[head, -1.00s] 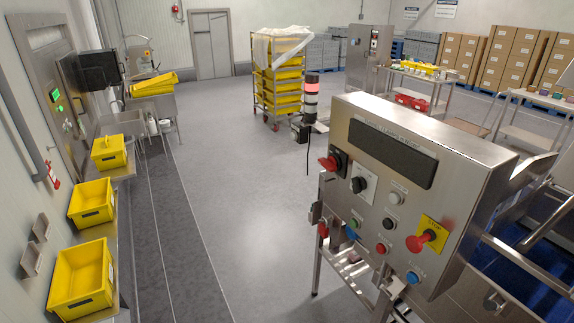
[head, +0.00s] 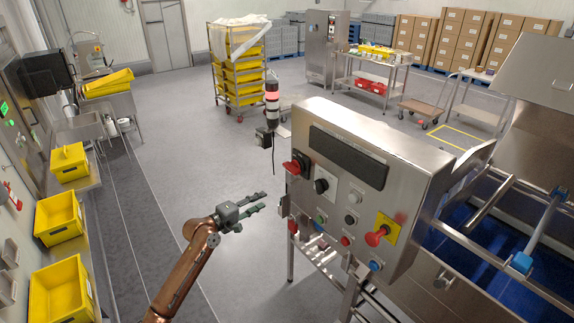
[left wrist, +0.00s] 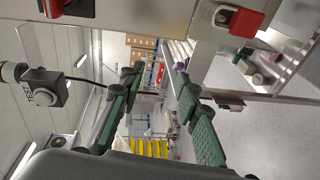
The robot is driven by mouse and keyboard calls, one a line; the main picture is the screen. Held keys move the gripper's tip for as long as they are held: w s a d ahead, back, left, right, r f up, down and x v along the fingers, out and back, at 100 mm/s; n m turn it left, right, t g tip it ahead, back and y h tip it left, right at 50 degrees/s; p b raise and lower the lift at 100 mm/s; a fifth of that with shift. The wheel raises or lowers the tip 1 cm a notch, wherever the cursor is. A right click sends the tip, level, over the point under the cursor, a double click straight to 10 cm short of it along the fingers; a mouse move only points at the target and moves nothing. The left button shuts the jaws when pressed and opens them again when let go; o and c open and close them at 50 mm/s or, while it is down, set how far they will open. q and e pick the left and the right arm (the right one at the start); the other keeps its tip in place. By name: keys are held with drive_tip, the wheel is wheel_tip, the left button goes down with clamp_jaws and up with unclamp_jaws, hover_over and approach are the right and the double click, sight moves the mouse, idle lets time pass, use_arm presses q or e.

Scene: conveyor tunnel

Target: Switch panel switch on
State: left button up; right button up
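The steel control panel (head: 350,165) stands right of centre in the head view. Its face carries a red rotary switch (head: 298,165) at the left edge, a black selector knob (head: 321,186), several push buttons, and a red mushroom button (head: 377,236) on a yellow plate. My left gripper (head: 264,201) is open and empty, left of and apart from the panel, fingers pointing towards its left side. In the left wrist view the green fingers (left wrist: 158,75) are spread with nothing between them. Red parts show at that view's top; which controls they are is unclear. My right gripper is not visible.
Yellow bins (head: 60,218) line the left wall. A crate trolley (head: 240,65) stands farther back. A conveyor with a blue bed (head: 505,255) lies right of the panel. The floor left of the panel is clear.

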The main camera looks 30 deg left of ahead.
sight(288, 170)
use_arm(q)
drive_tip(key=s+d+r+h+p, duration=0.1)
drive_tip(key=d+r+h, duration=0.15)
drive_tip(key=r, duration=0.45)
drive_tip(key=s+d+r+h, duration=0.1)
drive_tip(key=d+r, duration=0.3)
drive_tip(key=r, duration=0.4)
drive_tip(key=shift+m+t, duration=0.3)
drive_tip(key=shift+m, duration=0.1)
drive_tip(key=p+x, duration=0.2)
drive_tip(key=x, duration=0.6)
drive_tip(key=shift+a+f, duration=0.1)
drive_tip(key=shift+f, duration=0.05)
clamp_jaws()
